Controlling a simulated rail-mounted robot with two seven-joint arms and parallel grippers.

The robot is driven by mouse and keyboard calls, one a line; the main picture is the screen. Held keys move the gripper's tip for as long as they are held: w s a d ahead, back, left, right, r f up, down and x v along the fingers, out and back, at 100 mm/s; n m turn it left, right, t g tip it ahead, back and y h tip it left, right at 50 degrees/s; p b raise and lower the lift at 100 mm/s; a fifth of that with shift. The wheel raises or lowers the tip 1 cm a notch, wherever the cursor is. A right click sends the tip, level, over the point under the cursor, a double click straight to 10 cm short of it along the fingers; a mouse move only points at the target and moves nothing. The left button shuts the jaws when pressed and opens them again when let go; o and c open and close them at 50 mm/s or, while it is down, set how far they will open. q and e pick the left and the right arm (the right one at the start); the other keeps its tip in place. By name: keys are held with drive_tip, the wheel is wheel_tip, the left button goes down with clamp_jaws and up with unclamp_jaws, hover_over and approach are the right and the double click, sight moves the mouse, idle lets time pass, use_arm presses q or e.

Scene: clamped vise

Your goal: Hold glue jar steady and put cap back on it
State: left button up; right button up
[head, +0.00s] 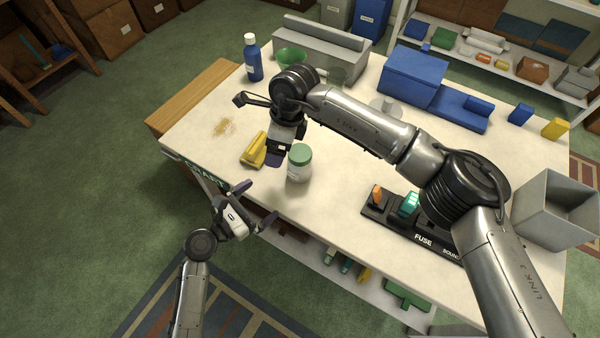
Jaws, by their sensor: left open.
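The glue jar (298,173) is a pale, whitish jar standing upright on the table, near its front left part. A green cap (300,154) sits on top of it; I cannot tell how tightly it is seated. My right gripper (275,157) points down just left of the jar, close to it. Its fingers are partly hidden, so I cannot tell whether it touches the jar or is open. My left gripper (254,205) is open and empty by the table's front edge, in front and left of the jar, with its fingers spread apart.
A yellow tool (255,150) lies left of my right gripper. A black fuse board (412,222) lies right of the jar. The tabletop (325,205) is clear between jar and board.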

sight(291, 170)
use_arm(q)
drive_tip(key=shift+w+a+f+n+t+b, duration=0.1)
drive_tip(key=shift+w+n+t+b, duration=0.3)
drive_tip(key=shift+w+n, duration=0.45)
use_arm(e)
drive_tip(key=w+d+h, duration=0.1)
drive_tip(key=w+d+r+h, duration=0.1)
drive_tip(key=d, duration=0.1)
drive_tip(key=d+h, duration=0.1)
drive_tip(key=d, duration=0.1)
drive_tip(key=shift+w+d+r+t, duration=0.1)
drive_tip(key=shift+w+r+t, duration=0.2)
drive_tip(key=shift+w+t, duration=0.1)
use_arm(q)
drive_tip(key=shift+s, duration=0.15)
drive_tip(key=x, duration=1.3)
drive_tip(key=shift+d, duration=0.35)
